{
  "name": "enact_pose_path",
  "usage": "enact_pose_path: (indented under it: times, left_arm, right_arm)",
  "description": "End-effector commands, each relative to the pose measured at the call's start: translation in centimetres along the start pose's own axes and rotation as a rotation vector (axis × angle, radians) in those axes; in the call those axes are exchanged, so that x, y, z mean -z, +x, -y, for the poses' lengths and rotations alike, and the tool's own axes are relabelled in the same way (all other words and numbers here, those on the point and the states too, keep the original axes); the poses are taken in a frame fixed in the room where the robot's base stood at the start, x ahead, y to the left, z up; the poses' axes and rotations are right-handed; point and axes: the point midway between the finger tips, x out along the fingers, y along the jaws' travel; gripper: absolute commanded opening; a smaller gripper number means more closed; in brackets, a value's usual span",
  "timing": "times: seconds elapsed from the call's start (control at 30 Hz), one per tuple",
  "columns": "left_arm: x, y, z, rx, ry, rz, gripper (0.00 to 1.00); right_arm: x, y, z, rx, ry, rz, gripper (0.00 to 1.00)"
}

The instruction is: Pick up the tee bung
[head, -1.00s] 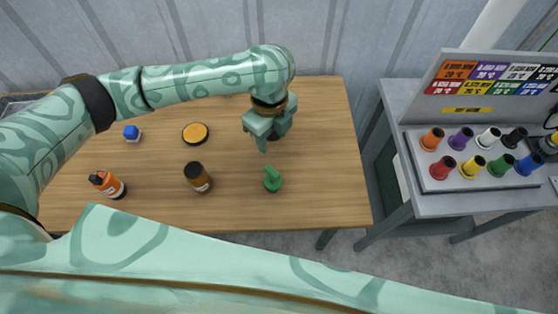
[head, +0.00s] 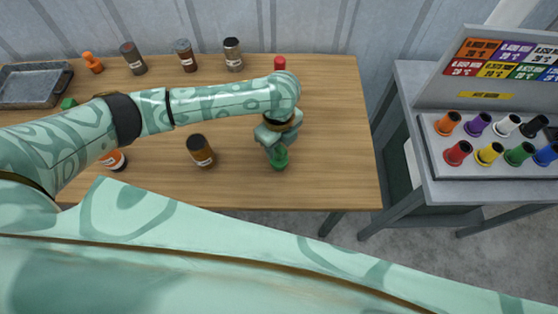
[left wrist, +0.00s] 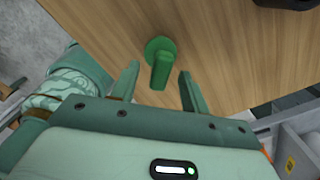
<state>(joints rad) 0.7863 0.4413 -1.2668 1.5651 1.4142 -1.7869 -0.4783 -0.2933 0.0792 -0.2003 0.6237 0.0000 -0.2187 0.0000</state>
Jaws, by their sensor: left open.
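The green tee bung (head: 280,160), a round base with an upright bar-shaped grip, stands on the wooden table (head: 330,180) near its front right part. My left gripper (head: 274,147) is right above and behind it, partly hiding it. In the left wrist view the bung (left wrist: 161,62) shows between the two open fingers (left wrist: 158,76), with a gap on both sides. The fingers hold nothing. My right gripper is not in view.
A brown bottle (head: 201,151) stands left of the bung. Several bottles (head: 186,56), an orange stopper (head: 92,62) and a grey tray (head: 35,86) are at the back. A side table (head: 440,190) holds several coloured plugs. Table around the bung is clear.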

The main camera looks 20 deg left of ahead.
Motion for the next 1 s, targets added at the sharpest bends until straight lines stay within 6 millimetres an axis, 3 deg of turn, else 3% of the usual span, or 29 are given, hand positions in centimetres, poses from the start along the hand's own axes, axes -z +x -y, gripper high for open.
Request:
enact_pose_path:
  times: [0.1, 0.3, 0.47, 0.5, 0.83, 1.0]
  left_arm:
    - [0.0, 1.8, 0.0, -0.001, -0.002, 0.000, 0.45]
    - [0.0, 1.7, 0.1, 0.002, 0.000, 0.000, 0.45]
    - [0.0, 1.7, 0.0, 0.001, 0.000, 0.000, 0.04]
    - [0.0, 1.7, 0.0, 0.001, 0.000, 0.000, 0.00]
    - [-0.1, 1.5, 0.0, 0.002, -0.001, 0.001, 0.00]
    - [-0.1, -0.3, 0.1, 0.003, 0.000, 0.000, 0.00]
  right_arm:
    - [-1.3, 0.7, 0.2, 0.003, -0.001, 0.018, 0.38]
    - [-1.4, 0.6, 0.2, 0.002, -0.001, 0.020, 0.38]
    - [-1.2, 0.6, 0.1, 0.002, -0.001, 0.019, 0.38]
    - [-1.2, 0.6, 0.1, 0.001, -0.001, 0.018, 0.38]
    - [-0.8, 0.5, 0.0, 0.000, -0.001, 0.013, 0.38]
    - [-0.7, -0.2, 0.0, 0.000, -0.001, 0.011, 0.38]
